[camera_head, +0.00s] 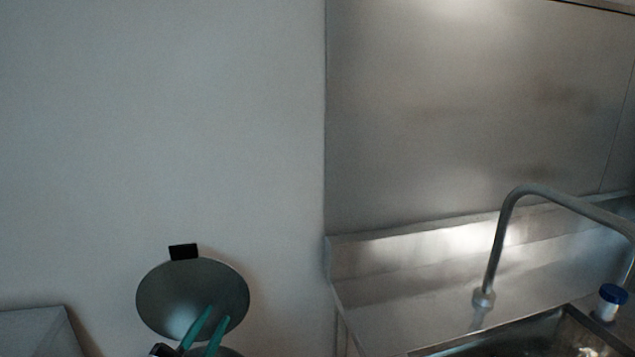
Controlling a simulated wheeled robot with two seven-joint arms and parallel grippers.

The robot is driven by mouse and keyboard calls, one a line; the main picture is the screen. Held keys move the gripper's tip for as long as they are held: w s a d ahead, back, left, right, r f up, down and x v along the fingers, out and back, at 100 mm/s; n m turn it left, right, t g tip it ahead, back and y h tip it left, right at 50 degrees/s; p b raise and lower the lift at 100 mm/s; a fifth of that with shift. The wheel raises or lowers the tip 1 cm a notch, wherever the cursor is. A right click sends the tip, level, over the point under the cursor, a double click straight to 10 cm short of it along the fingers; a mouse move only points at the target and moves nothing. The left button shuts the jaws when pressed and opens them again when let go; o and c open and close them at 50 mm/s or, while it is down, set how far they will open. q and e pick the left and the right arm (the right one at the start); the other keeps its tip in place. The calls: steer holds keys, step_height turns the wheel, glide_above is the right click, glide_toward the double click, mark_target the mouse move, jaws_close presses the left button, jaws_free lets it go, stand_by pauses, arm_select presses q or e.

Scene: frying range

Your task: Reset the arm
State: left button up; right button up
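My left gripper (217,314) shows at the bottom of the head view, left of centre, with its two teal fingers pointing up. The fingertips are apart and nothing shows between them, so it is open and empty. The fingers are in front of the lower part of a round grey lid (180,285) that stands tilted up near the wall, with a black tab at its top. I cannot tell whether the fingers touch the lid. The rest of the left arm is mostly below the frame. My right gripper is not in view.
A grey box-like corner (35,330) shows at lower left. The pale wall (160,120) above the lid is bare.

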arm_select(q)
steer(key=s+a+f+n+g+y, duration=0.3)
steer(key=a+f+n+y, duration=0.15)
steer(key=f+n, duration=0.2)
steer(key=s+a+f+n+g+y, duration=0.35)
steer(key=f+n+y, duration=0.2)
steer(key=f, duration=0.25)
steer(key=s+d+f+g+h, duration=0.1)
steer(key=s+d+f+g, duration=0.1)
steer(key=s+f+g, duration=0.55)
steer(key=s+d+f+g+h, duration=0.1)
steer(key=s+d+f+g, duration=0.25)
steer(key=s, duration=0.75)
step_height(320, 180, down, 26)
steer(key=s+g, duration=0.1)
steer(key=s, duration=0.1)
steer(key=s+a+f, duration=0.2)
steer(key=s+f, duration=0.5)
steer(key=s, duration=0.1)
steer(key=s+a+f+g, duration=0.1)
steer(key=s+f, duration=0.6)
steer(key=f, duration=0.1)
steer(key=shift+s+a+f+m+p, duration=0.15)
steer(key=shift+s+a+m+p, duration=0.2)
steer(key=shift+s+m, duration=0.05)
